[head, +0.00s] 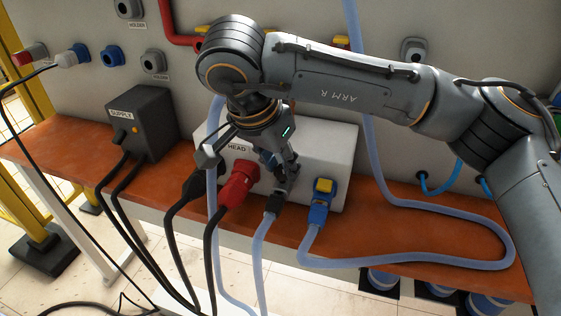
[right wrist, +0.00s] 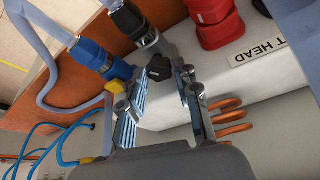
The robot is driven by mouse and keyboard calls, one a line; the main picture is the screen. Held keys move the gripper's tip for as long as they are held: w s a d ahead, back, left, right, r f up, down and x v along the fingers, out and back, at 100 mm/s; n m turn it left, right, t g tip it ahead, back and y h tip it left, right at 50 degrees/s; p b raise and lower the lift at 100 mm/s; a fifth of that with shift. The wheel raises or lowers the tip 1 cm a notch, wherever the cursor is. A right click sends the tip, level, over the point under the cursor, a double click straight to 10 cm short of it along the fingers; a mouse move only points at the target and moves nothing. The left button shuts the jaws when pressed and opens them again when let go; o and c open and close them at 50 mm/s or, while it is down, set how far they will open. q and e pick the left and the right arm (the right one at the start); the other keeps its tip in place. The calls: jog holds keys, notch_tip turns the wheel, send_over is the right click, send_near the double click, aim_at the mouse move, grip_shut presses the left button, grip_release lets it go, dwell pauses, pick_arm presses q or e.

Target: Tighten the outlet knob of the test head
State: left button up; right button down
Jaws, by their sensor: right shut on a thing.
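The white test head (head: 335,145), labelled "HEAD", stands on the orange-brown bench. A black hose connector (head: 274,203) and a blue hose connector (head: 318,213) are plugged into its front. The blue one has a yellow knob (head: 324,186) above it. My right gripper (head: 283,180) reaches down in front of the head, just above the black connector. In the right wrist view the fingers of my right gripper (right wrist: 153,82) are closed around a black knob (right wrist: 160,67) beside the black connector. That knob is mostly hidden by my gripper in the head view. My left gripper is out of view.
A red plug (head: 238,184) and a black plug beside it sit left of the gripper, with cables hanging over the bench front. The dark supply box (head: 143,125) stands further left. A pale blue hose (head: 440,210) loops across the bench (head: 400,196) at right.

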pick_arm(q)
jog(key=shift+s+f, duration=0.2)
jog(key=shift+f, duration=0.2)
pick_arm(e)
jog(key=shift+m, duration=0.7)
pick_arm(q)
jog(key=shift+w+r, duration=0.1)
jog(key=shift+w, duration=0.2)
pick_arm(e)
jog(key=c, duration=1.3)
grip_release()
jog(key=shift+o, duration=0.2)
jog(key=shift+a, duration=0.1)
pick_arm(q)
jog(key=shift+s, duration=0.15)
pick_arm(e)
jog(key=v, duration=1.2)
jog(key=shift+a, duration=0.2)
jog(key=shift+w, duration=0.2)
